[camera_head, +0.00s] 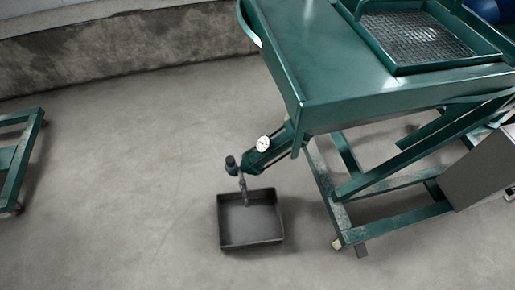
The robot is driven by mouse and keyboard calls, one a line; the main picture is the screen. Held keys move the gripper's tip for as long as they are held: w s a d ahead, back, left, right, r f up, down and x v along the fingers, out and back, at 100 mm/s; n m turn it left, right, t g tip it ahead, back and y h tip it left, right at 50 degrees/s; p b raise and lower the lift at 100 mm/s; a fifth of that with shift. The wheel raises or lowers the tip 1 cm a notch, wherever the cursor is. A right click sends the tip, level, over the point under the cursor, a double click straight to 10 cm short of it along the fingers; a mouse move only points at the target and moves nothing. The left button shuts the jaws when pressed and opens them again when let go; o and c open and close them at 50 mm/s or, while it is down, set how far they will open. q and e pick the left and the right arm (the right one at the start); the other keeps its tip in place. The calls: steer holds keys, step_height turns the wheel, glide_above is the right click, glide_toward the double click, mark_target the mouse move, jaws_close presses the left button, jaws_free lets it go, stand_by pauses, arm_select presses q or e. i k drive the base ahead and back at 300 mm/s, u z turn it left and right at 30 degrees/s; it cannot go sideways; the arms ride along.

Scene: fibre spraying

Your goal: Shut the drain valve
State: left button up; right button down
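The drain valve (232,167) is a small dark fitting with a round top at the end of a short green pipe (268,151). The pipe slants down and left from the corner of a green machine (330,60). A white round dial gauge (263,144) sits on the pipe. A thin grey spout (243,186) points down from the valve over a dark square tray (222,225) on the floor. At this size I cannot tell whether the valve is open or shut. Neither of my grippers is in view.
Green crossed legs and a base frame (390,208) stand right of the tray. A grey metal box (485,168) is at the right edge. Another green frame (22,155) is at the far left. The concrete floor (120,190) between them is clear. A low wall (120,52) runs behind.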

mark_target(242, 181)
steer(key=u, duration=0.05)
steer(key=k, duration=0.5)
steer(key=z, duration=1.3)
steer(key=i, duration=0.6)
steer(key=u, duration=0.7)
